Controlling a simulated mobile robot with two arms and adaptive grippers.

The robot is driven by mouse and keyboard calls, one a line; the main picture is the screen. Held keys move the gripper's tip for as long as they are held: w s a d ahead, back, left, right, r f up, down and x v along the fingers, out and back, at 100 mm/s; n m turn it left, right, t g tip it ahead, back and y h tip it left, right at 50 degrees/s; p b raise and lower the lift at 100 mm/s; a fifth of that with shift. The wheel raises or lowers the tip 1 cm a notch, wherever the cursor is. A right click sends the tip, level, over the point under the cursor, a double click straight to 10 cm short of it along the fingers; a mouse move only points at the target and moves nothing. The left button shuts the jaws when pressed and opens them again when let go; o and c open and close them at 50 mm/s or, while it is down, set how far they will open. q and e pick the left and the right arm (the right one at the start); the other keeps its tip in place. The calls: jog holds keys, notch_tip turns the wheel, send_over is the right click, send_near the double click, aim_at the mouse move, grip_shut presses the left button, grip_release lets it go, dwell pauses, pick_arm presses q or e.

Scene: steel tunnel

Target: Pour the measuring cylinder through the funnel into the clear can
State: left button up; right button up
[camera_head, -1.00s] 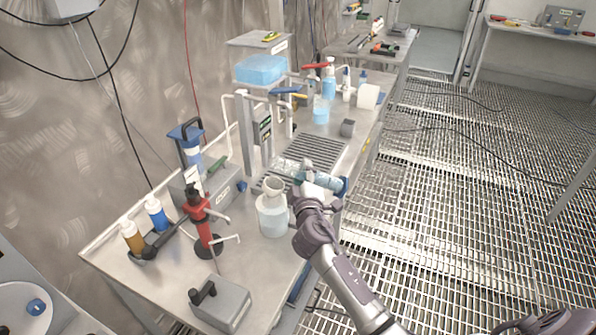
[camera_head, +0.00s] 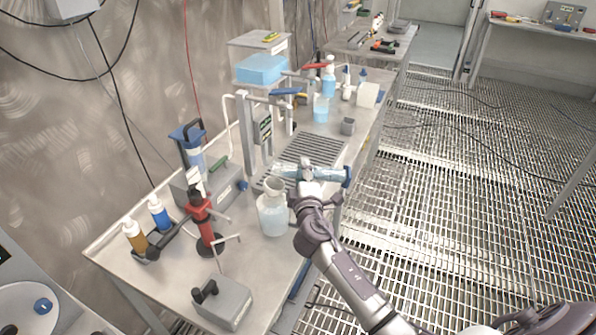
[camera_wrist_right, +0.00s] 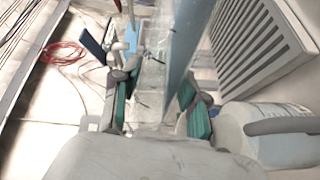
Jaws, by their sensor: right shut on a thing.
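The measuring cylinder (camera_head: 330,174) is clear with a blue base and pale blue liquid, and lies nearly level. Its base end points right and its mouth end points left. My right gripper (camera_head: 309,180) is shut around its middle. In the right wrist view, the cylinder (camera_wrist_right: 165,60) is between the gripper's (camera_wrist_right: 158,105) teal pads. The clear can (camera_head: 272,218) stands upright on the bench, with the pale funnel (camera_head: 274,187) in its top. The cylinder's mouth end is above and behind the funnel; whether liquid flows cannot be told. My left gripper is not in view.
A red clamp stand (camera_head: 203,222) stands left of the can, with a grey box (camera_head: 221,303) in front. A slotted grate (camera_head: 313,150) lies behind the funnel. A blue beaker (camera_head: 321,110) and bottles stand farther back. The bench's right edge borders an open grated floor.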

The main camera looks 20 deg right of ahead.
jog(key=shift+r+n+p, duration=0.35)
jog(key=shift+n, duration=0.25)
jog(key=shift+w+a+r+n+p, duration=0.15)
jog(key=shift+r+n+p, duration=0.2)
jog(key=shift+n+p, duration=0.3)
jog(key=shift+a+r+n+p, duration=0.15)
jog(key=shift+r+n+p, duration=0.1)
jog(key=shift+n+p, duration=0.45)
